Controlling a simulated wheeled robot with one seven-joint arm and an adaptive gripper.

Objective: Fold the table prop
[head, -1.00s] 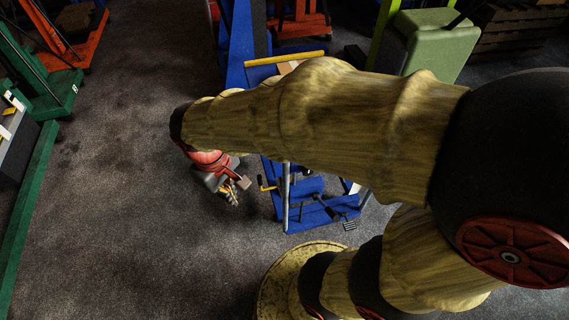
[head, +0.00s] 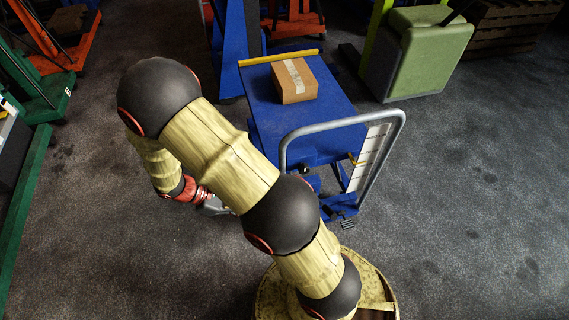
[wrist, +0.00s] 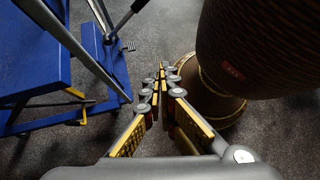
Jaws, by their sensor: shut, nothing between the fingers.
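The blue lift table (head: 345,120) stands in the upper middle of the head view, with a grey push handle (head: 395,125) at its near end. A small yellow part (head: 352,158) shows near the handle; I cannot tell if it is the table prop. In the wrist view the blue frame (wrist: 30,65) fills the left side, with a thin yellow-tipped lever (wrist: 84,114) low beside it. My gripper (wrist: 160,80) is shut and empty, to the right of the frame and apart from it. In the head view my gripper (head: 214,206) is partly hidden by my arm.
A brown box (head: 294,80) lies on the tabletop. A black foot pedal (head: 345,221) sits low at the near end. A green cabinet (head: 420,55) stands at the back right. Open floor lies to the left (head: 80,220) and right (head: 480,200).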

